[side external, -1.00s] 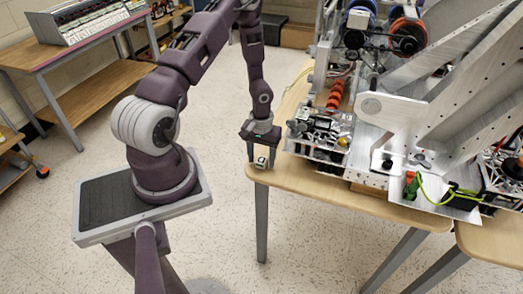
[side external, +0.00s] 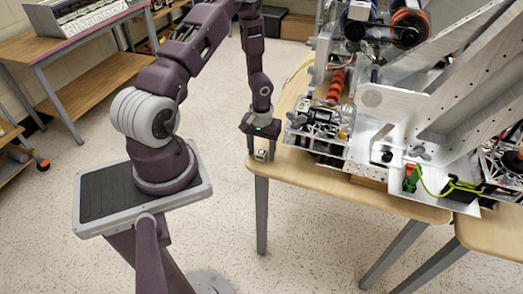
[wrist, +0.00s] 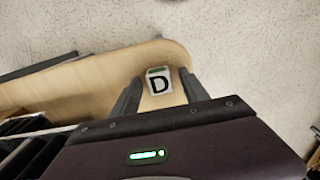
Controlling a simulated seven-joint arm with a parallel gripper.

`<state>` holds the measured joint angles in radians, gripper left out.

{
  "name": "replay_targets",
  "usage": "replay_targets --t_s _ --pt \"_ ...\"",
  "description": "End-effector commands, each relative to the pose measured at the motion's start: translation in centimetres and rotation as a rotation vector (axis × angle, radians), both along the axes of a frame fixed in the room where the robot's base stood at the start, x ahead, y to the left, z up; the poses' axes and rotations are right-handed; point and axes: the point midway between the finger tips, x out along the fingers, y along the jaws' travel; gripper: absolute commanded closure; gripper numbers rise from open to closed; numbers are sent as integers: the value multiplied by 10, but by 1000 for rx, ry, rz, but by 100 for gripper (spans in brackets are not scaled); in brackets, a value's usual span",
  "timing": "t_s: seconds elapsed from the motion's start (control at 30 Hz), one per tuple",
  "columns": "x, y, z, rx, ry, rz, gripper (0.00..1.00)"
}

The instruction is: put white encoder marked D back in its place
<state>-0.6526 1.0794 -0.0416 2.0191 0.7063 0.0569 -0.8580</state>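The white encoder marked D (wrist: 159,85) sits on the corner of the wooden table, with its black letter facing the wrist camera and a green strip along its far edge. It shows small in the side external view (side external: 261,155). My gripper (wrist: 160,77) is open, with one finger on each side of the encoder and a visible gap on both sides. In the side external view my gripper (side external: 261,148) points down at the table corner. I cannot tell which spot on the machine is the encoder's place.
The metal roller intake machine (side external: 375,97) with wiring and brackets fills the table (side external: 350,188) to the right. The table's rounded edge is close to the encoder, with open floor beyond. A bench (side external: 75,40) with a device stands at the back left.

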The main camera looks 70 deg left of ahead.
Motion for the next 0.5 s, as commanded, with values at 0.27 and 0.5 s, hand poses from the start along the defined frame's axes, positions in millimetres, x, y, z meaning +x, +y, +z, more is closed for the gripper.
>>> replay_targets --t_s 0.27,0.5 --pt "0 0 0 0 0 0 94" --pt "0 0 6 -1 -1 1 100"
